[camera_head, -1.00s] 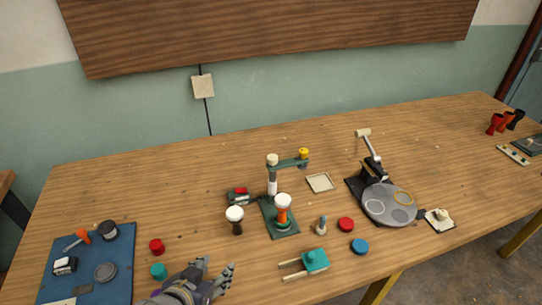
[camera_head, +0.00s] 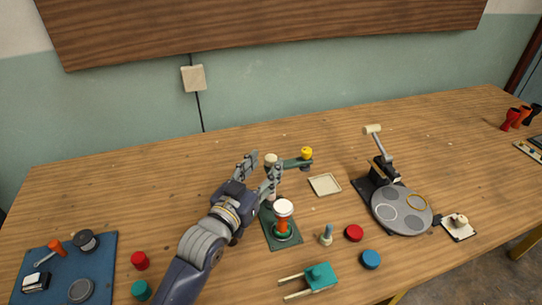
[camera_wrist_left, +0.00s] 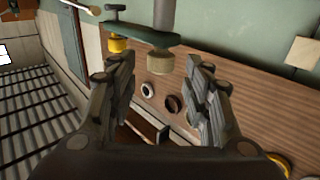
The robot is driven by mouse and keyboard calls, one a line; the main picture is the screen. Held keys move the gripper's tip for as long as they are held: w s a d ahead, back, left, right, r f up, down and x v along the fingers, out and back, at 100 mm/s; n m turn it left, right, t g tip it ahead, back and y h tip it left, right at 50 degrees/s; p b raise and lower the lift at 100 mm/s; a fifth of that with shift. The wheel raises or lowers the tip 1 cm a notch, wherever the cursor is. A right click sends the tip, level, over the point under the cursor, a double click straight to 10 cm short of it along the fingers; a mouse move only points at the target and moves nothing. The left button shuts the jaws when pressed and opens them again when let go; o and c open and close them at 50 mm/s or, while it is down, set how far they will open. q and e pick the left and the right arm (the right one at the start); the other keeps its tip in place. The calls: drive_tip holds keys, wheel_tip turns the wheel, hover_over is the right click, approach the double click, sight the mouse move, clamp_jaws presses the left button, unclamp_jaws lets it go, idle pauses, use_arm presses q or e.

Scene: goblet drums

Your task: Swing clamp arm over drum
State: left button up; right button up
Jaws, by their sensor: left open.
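The drum (camera_head: 284,222), orange with a white head, stands upright on a green base plate (camera_head: 284,243). The green clamp arm (camera_head: 292,163) reaches right from the post's pale top knob (camera_head: 270,159) to a yellow knob (camera_head: 307,153), behind the drum and not above it. My left gripper (camera_head: 262,172) is open beside the post top, its fingers partly hiding the post. In the left wrist view the clamp arm (camera_wrist_left: 140,32) and pale knob (camera_wrist_left: 160,61) show beyond and between the open fingers (camera_wrist_left: 161,75), with nothing gripped. My right gripper is not in view.
A square tray (camera_head: 325,185) lies right of the clamp. Farther right is a grey round-plate device (camera_head: 402,210). A teal fork-shaped piece (camera_head: 318,279), a red disc (camera_head: 353,233) and a blue disc (camera_head: 370,259) lie in front. A blue mat (camera_head: 65,270) with tools is at left.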

sight(268, 162)
use_arm(q)
drive_tip(key=x, duration=0.2)
drive_tip(key=shift+w+d, duration=0.15)
drive_tip(key=shift+w, duration=0.05)
drive_tip(key=shift+x, duration=0.75)
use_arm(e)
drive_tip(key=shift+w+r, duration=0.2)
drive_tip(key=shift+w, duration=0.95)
use_arm(q)
clamp_jaws()
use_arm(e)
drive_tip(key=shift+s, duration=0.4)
